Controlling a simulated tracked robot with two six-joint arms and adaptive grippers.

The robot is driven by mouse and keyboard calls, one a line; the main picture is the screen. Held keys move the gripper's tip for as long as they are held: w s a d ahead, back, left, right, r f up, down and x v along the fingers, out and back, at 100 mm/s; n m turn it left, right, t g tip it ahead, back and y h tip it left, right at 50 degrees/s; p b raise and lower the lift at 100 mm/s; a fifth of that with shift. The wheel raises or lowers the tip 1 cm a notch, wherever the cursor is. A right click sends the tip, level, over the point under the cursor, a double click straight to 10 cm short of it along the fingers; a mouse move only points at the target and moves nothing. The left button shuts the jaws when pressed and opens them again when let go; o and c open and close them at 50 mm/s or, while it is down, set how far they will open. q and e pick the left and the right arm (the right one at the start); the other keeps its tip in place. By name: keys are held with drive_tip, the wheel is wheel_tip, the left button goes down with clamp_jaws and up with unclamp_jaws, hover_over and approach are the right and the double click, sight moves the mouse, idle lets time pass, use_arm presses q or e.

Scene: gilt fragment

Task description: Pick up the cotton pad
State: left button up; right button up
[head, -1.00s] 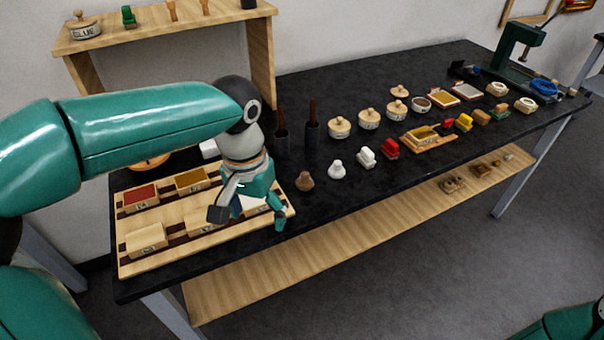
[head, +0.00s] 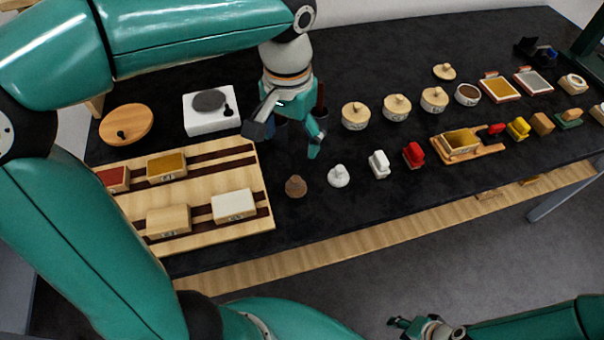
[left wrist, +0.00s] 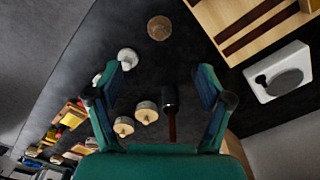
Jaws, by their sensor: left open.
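A small white knobbed pad (head: 338,176), which looks like the cotton pad, stands on the black bench in a row of small tools. It also shows in the left wrist view (left wrist: 127,58), close to one finger. A similar brown knobbed piece (head: 296,187) stands to its left. My left gripper (head: 288,138) is open and empty, above the bench, behind and left of the white pad. The left wrist view shows its fingers (left wrist: 165,88) spread wide. My right gripper (head: 428,327) is low at the bottom edge, away from the bench; its jaws are too small to read.
A dark cup with a brown handle (left wrist: 170,100) stands below my left gripper. Lidded pots (head: 356,115) stand behind the row; a white block (head: 379,164) and a red block (head: 414,154) continue it rightward. A wooden board with boxes (head: 250,170) lies left.

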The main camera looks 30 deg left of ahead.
sight(296, 178)
use_arm(q)
drive_tip(key=f, duration=1)
drive_tip(key=shift+w+f+b, duration=0.25)
drive_tip(key=shift+w+b, duration=0.05)
drive_tip(key=shift+b, duration=0.05)
drive_tip(key=shift+w+f, duration=0.15)
drive_tip(key=shift+f, duration=1.2)
drive_tip(key=shift+w+f, duration=0.15)
drive_tip(key=shift+f, duration=1.15)
drive_tip(key=c, duration=1)
drive_tip(key=shift+c, duration=0.2)
wheel_tip(296, 178, up, 20)
drive_tip(key=p, duration=0.1)
drive_tip(key=shift+p, duration=0.35)
